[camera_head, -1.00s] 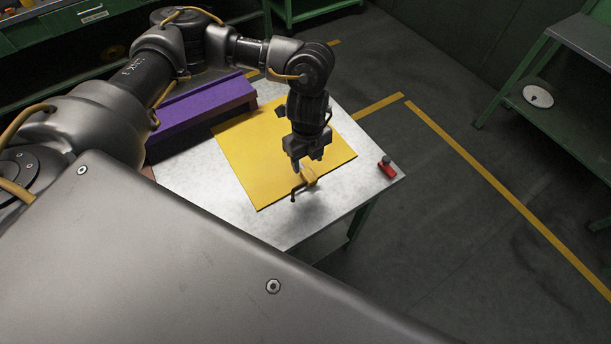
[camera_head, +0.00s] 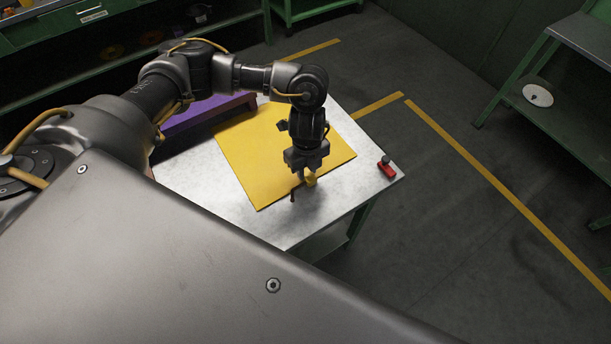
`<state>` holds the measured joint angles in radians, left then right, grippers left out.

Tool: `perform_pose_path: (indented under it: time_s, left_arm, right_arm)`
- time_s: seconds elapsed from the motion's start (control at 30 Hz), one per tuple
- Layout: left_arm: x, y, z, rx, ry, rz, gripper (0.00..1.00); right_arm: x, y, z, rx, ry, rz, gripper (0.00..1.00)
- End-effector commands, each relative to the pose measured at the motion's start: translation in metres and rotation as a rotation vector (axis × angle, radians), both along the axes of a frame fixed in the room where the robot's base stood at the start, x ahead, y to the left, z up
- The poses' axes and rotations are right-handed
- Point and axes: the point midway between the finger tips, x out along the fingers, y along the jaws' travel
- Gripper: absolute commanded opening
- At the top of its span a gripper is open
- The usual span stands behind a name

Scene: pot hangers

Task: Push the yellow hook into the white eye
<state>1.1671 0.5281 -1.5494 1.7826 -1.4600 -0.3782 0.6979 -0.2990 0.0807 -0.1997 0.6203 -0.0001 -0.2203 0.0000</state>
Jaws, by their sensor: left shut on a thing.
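My left gripper (camera_head: 305,177) points down over the near edge of a yellow sheet on the table. It is shut on the yellow hook (camera_head: 311,181), a small yellow piece mostly hidden between the fingers. A thin dark part (camera_head: 293,194) shows just left of and below the fingertips; I cannot tell whether it touches the table. I cannot make out the white eye in this view. My right gripper is not in view.
The metal table (camera_head: 343,193) carries the flat yellow sheet (camera_head: 248,150), a purple block (camera_head: 200,118) behind it, and a small red object (camera_head: 386,167) near its right corner. A green shelf (camera_head: 560,75) at right holds a white disc (camera_head: 538,95). The table's right side is mostly bare.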

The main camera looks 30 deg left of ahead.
Motion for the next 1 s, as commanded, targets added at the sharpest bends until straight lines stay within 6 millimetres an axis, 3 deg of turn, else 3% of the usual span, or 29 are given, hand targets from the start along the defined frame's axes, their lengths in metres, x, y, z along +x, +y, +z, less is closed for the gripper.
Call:
perform_pose_path:
  time_s: [0.43,0.67,0.9,1.0]
  left_arm:
    - [0.001,0.0,0.006,-0.001,-0.001,-0.001,0.02]
    - [0.0,0.0,0.036,-0.001,-0.005,-0.005,0.02]
    - [-0.047,0.002,0.09,0.0,-0.007,-0.01,0.02]
    - [-0.072,0.003,0.1,0.001,-0.003,-0.011,0.02]
  right_arm:
    - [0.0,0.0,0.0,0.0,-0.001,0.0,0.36]
    - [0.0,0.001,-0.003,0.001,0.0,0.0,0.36]
    - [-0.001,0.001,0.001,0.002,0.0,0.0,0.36]
    - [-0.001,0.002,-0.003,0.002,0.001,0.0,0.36]
